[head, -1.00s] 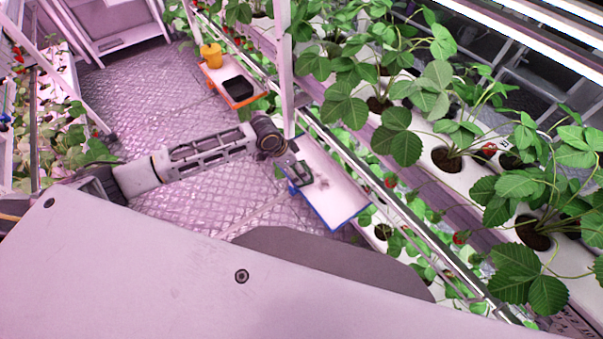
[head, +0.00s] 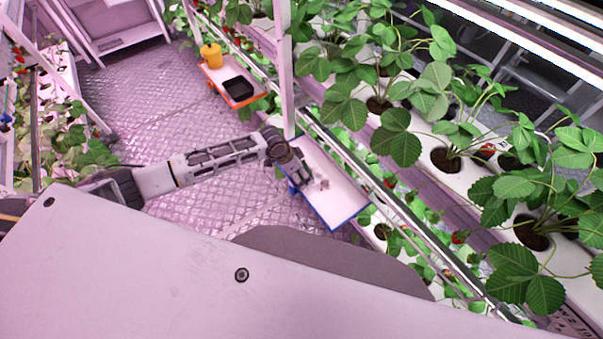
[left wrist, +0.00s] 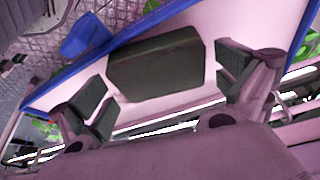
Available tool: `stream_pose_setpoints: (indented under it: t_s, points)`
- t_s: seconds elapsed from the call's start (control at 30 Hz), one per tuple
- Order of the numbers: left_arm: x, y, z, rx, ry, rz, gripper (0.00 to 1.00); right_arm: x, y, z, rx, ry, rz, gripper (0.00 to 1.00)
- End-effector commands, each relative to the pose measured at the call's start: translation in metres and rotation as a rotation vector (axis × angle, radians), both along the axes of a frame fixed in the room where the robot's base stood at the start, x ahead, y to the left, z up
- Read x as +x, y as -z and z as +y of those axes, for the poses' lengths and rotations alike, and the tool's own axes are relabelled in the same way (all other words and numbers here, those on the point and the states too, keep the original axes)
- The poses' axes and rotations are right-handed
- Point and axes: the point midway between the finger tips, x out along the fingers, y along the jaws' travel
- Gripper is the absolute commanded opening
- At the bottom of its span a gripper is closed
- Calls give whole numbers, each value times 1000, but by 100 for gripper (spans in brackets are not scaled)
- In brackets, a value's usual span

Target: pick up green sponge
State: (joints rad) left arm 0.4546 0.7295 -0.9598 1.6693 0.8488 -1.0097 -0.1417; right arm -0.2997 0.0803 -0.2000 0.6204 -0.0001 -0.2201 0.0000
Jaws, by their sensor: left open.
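A dark green sponge (left wrist: 157,62), shaped like a block, lies on a white tray with a blue rim (head: 335,185). In the left wrist view it sits between the two fingers of my left gripper (left wrist: 161,79), with pale tray surface showing on either side. The fingers are spread and do not appear closed on it. In the head view my left gripper (head: 304,182) is over the left part of the tray and covers most or all of the sponge. My right gripper is not in view.
A blue piece (left wrist: 85,37) is at the tray's edge. An upright post (head: 284,70) stands close behind my left wrist. Strawberry plants (head: 445,155) in white channels fill the right. An orange-rimmed tray (head: 224,72) holds a black tray (head: 239,88) and a yellow container (head: 211,55).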

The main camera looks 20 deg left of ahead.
Motion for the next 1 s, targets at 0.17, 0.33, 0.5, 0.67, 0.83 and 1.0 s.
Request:
stream_pose_setpoints:
  t_s: [0.17, 0.33, 0.5, 0.67, 0.83, 1.0]
  points:
    - [0, 0, 0, 0, 0, 0, 100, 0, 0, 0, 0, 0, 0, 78]
    - [0, 0, 0, -1, 0, -1, 100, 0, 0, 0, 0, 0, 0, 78]
    - [0, 0, 0, -1, 0, -1, 82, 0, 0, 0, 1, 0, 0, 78]
    - [0, 0, 0, -1, 0, -1, 76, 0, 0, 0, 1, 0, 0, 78]
    - [0, 0, 0, 0, 0, 0, 74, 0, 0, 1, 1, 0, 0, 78]
    - [0, -2, 0, -1, 0, -1, 74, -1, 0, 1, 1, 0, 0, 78]
